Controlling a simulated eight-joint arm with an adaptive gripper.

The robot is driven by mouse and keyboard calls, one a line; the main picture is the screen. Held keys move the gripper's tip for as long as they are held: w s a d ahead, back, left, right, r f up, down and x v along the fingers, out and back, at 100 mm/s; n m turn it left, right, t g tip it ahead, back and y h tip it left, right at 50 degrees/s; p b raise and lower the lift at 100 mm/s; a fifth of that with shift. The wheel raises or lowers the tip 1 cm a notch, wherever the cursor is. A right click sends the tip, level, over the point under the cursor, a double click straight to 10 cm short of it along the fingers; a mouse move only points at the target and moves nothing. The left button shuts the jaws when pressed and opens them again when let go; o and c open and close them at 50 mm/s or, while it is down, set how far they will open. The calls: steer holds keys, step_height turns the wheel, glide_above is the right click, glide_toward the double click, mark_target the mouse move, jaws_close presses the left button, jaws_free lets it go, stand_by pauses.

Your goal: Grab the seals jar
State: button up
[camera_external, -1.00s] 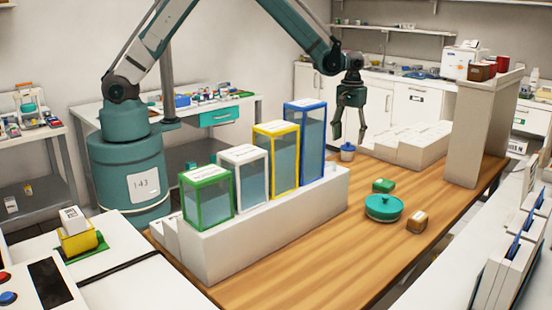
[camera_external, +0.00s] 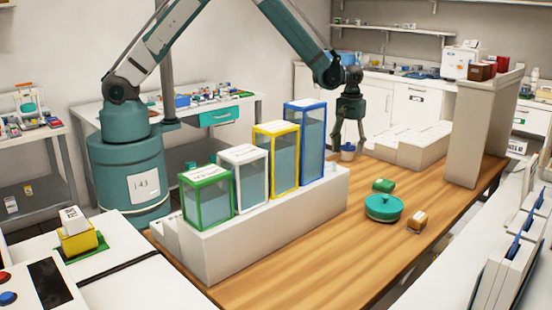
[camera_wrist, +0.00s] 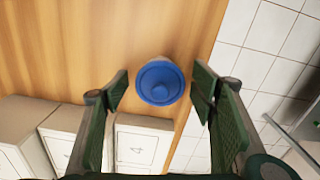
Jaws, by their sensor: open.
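A small round jar with a blue lid (camera_external: 348,148) stands at the far edge of the wooden table; no label on it is readable, so I cannot confirm that it is the seals jar. In the wrist view the blue-lidded jar (camera_wrist: 160,82) is seen from above, near the table edge. My gripper (camera_external: 348,141) points down over it with open fingers. In the wrist view the fingers of my gripper (camera_wrist: 161,92) lie to the left and right of the jar, with a gap on each side. Nothing is held.
White stepped blocks (camera_external: 412,147) stand right of the jar. A white rack (camera_external: 270,225) holds tall green, white, yellow and blue framed containers. White floor tiles (camera_wrist: 265,45) show beyond the table edge.

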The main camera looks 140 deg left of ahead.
stand_by(0.4)
steer(key=c, duration=1)
steer(key=shift+r, duration=0.15)
steer(key=shift+r, duration=4.9)
